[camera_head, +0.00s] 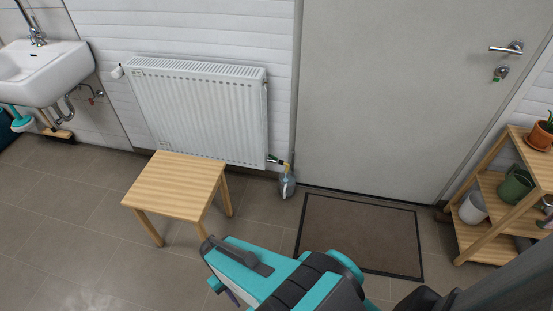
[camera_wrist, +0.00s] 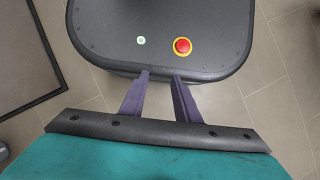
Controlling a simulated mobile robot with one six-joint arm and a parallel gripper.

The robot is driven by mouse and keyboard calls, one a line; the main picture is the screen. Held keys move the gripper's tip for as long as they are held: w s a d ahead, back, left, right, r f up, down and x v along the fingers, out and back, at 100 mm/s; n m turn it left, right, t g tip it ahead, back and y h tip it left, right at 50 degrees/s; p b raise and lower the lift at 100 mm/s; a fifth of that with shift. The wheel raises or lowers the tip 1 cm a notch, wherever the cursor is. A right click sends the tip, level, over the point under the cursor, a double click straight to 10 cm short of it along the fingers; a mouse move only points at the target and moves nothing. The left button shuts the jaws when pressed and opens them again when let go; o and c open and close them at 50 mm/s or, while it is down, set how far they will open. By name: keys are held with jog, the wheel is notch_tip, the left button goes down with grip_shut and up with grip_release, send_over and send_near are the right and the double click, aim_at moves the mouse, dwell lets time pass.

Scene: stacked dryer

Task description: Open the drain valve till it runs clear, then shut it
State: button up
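The drain valve (camera_head: 275,160) seems to be the small dark and green fitting at the lower right corner of the white radiator (camera_head: 200,110). A small yellowish part (camera_head: 286,166) is beside it. A greyish bottle-like container (camera_head: 287,186) stands on the floor just below. Whether the valve is open or shut, and any water, is too small to tell. My gripper (camera_wrist: 159,78) is open and empty in the wrist view, its two dark fingers apart, pointing down over my own base. It is well away from the valve, in the foreground of the head view.
A wooden stool (camera_head: 178,180) stands before the radiator, left of the valve. A dark doormat (camera_head: 358,235) lies before the grey door (camera_head: 380,90). A wooden shelf (camera_head: 487,235) with pots is at right, a sink (camera_head: 45,72) at left.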

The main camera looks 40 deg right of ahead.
jog(key=w+d+f+t+y+b, duration=0.25)
jog(key=w+f+b, duration=0.3)
jog(key=w, duration=0.35)
jog(key=w+d+f+t+y+b, duration=0.2)
jog(key=w+d+f+b, duration=0.3)
jog(key=w, duration=0.4)
jog(key=w+d+f+t+y+b, duration=0.15)
jog(key=w+d+t+b, duration=0.35)
jog(key=w+d+b, duration=0.8)
jog(key=w+d+r+n+t+h+b, duration=0.1)
jog(key=w+d+t+b, duration=0.15)
jog(key=d, duration=0.95)
jog(key=w+d+r+t+b, duration=0.2)
jog(key=w+d+b, duration=0.1)
jog(key=d, duration=0.9)
jog(key=s+d+r+t+h+b, duration=0.1)
jog(key=s+d+r+t+b, duration=0.1)
jog(key=d, duration=0.8)
jog(key=s+d+r+n+t+h+b, duration=0.1)
jog(key=s+d+r+t+b, duration=0.1)
jog(key=d, duration=0.9)
notch_tip(320, 180, up, 3)
jog(key=s+b, duration=0.1)
jog(key=b, duration=0.2)
jog(key=shift+d+f+t+h, duration=0.15)
jog(key=shift+d+t+h, duration=0.15)
jog(key=shift+t+h, duration=0.1)
